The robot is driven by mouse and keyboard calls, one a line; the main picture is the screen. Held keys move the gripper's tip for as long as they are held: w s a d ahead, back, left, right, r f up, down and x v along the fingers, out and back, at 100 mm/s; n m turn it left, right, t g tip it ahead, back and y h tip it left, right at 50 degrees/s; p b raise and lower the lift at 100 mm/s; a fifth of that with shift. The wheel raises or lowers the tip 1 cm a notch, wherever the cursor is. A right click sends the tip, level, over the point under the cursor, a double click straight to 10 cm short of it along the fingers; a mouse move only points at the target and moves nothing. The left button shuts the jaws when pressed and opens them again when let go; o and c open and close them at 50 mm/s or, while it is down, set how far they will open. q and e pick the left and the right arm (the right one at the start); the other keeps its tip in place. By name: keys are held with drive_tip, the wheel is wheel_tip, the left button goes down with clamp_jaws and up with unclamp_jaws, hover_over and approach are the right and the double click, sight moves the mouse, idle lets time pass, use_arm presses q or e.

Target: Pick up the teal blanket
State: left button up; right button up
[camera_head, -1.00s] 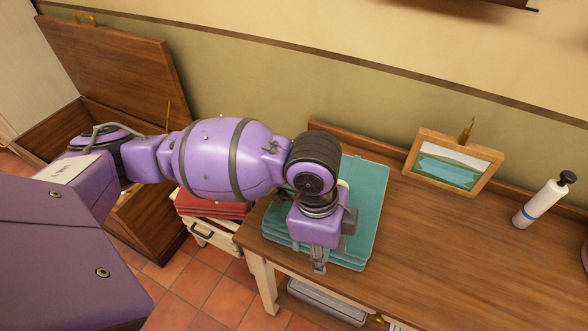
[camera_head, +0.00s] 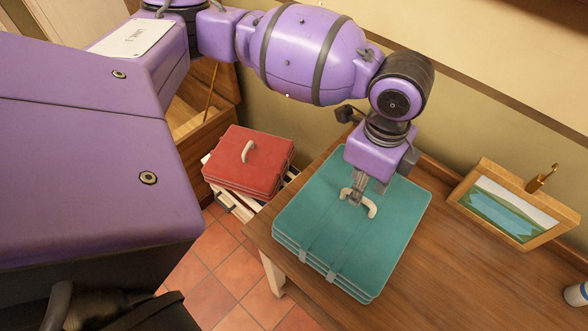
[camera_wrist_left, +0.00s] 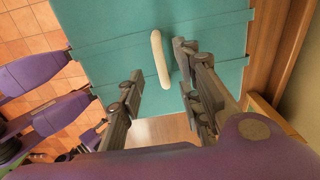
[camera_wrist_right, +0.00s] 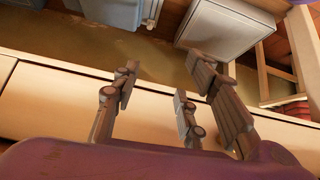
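The teal blanket (camera_head: 315,220) lies folded flat on the wooden table, with straps and a pale curved handle (camera_wrist_left: 160,60) on top. It also fills the upper middle of the left wrist view (camera_wrist_left: 100,25). My left gripper (camera_head: 358,194) points down over the blanket at the handle. Its fingers (camera_wrist_left: 159,72) are apart, with the handle lying between them in the picture; I cannot tell whether they touch it. My right gripper (camera_wrist_right: 160,88) is open and empty in the right wrist view, in front of a pale drawer front. It is not seen in the head view.
A folded red blanket (camera_head: 235,165) with a handle lies on a lower stand left of the table. A framed picture (camera_head: 510,210) stands at the back right. A white bottle (camera_head: 577,294) is cut off at the right edge.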

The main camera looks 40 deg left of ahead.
sight(355, 210)
use_arm(q)
wheel_tip(355, 210, down, 5)
drive_tip(key=shift+f, duration=0.1)
drive_tip(key=shift+w, duration=0.1)
clamp_jaws()
drive_tip(key=shift+r, duration=0.2)
